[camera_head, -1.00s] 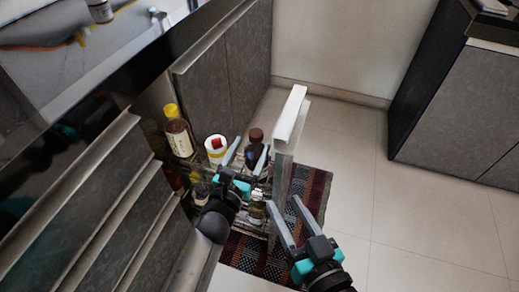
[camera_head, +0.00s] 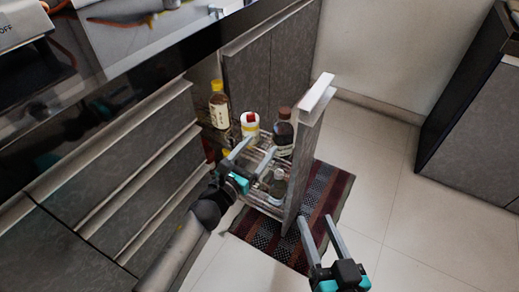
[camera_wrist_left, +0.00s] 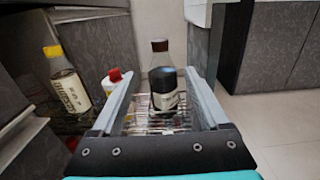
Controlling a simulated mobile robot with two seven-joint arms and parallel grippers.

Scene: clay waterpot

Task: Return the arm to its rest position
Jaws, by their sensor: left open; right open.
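My left gripper (camera_head: 256,154) is open and empty, over the pulled-out rack in the head view. Its fingers point toward a dark bottle (camera_head: 282,132) in the rack. In the left wrist view that dark bottle (camera_wrist_left: 163,85) shows between the two fingers (camera_wrist_left: 165,100), beyond their tips or near them; the exact gap is hard to tell. My right gripper (camera_head: 316,220) is open and empty, in front of the rack's front panel and over the rug. The lower part of the rack is partly hidden behind my left gripper.
A white tub with a red top (camera_head: 250,127) and a yellow-capped bottle (camera_head: 219,104) stand in the wire rack (camera_head: 262,190). The upright drawer front (camera_head: 307,145) separates my grippers. A striped rug (camera_head: 325,195) lies below. The tiled floor (camera_head: 385,215) at right is clear.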

